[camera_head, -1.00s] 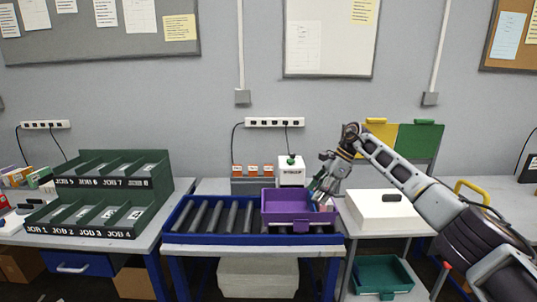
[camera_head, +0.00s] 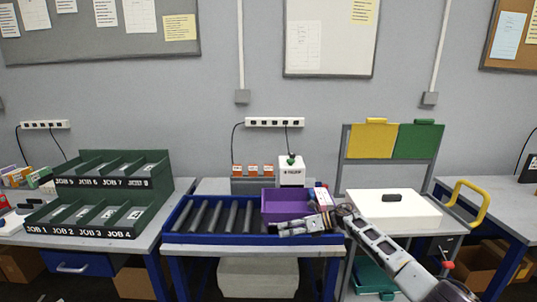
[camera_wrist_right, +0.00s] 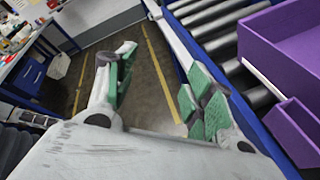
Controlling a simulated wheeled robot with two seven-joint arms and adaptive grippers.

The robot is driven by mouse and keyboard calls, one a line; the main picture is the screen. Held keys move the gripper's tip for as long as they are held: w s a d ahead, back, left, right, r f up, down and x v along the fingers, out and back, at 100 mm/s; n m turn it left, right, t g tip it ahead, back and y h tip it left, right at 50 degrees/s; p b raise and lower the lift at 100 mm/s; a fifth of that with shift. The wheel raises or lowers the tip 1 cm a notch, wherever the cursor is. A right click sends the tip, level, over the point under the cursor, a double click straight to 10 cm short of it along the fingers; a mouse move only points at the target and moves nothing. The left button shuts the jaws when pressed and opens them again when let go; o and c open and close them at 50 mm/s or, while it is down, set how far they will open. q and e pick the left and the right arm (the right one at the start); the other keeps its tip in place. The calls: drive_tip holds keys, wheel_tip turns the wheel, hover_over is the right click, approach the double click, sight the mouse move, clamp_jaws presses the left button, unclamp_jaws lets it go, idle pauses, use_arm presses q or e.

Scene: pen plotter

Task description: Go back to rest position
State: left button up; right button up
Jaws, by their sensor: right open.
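My right arm comes in from the lower right in the head view. My right gripper (camera_head: 278,229) points left, low in front of the purple bin (camera_head: 284,203), over the front edge of the roller conveyor (camera_head: 207,216). In the right wrist view its green-padded fingers (camera_wrist_right: 160,85) are spread apart with nothing between them. The purple bin (camera_wrist_right: 285,40) lies to the right of the fingers there, apart from them. A small white, red and blue item (camera_head: 322,198) shows at the bin's right end; I cannot tell if it is inside. My left gripper is out of view.
A white case (camera_head: 394,211) lies on the right table near my forearm. A yellow handle (camera_head: 468,203) stands to its right. The green job rack (camera_head: 85,196) is on the left table. In the right wrist view, floor is free below the fingers.

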drive_tip(key=s+d+f+m+t, duration=0.1)
drive_tip(key=f+m+t, duration=0.2)
drive_tip(key=f+m, duration=0.3)
drive_tip(key=s+d+f+m+t+h, duration=0.1)
drive_tip(key=d+f+m+t, duration=0.15)
drive_tip(key=f+m, duration=0.4)
drive_tip(key=s+d+f+m+t, duration=0.1)
drive_tip(key=f+m+t, duration=0.25)
drive_tip(key=f, duration=0.55)
drive_tip(key=s+d+f+m+h, duration=0.4)
drive_tip(key=s+f+m, duration=0.25)
drive_tip(key=f, duration=0.45)
drive_tip(key=s+d+f+m+h, duration=0.4)
drive_tip(key=s+f+m, duration=0.25)
drive_tip(key=f, duration=0.45)
drive_tip(key=s+d+f+m+g+h, duration=0.2)
drive_tip(key=s+d+f+m, duration=0.2)
drive_tip(key=s+f, duration=0.6)
drive_tip(key=s+d+f+m+g+h, duration=0.2)
drive_tip(key=s+d+f+m, duration=0.3)
drive_tip(key=s, duration=0.8)
drive_tip(key=s+f+m+g, duration=0.2)
drive_tip(key=s+f+g, duration=0.1)
drive_tip(key=s, duration=1.1)
drive_tip(key=s+f+m+g+h, duration=0.1)
drive_tip(key=s+f, duration=0.3)
drive_tip(key=s, duration=1)
drive_tip(key=shift+s+d+f+m+g, duration=0.15)
drive_tip(key=shift+d+m+g, duration=0.25)
drive_tip(key=shift+m+g, duration=0.5)
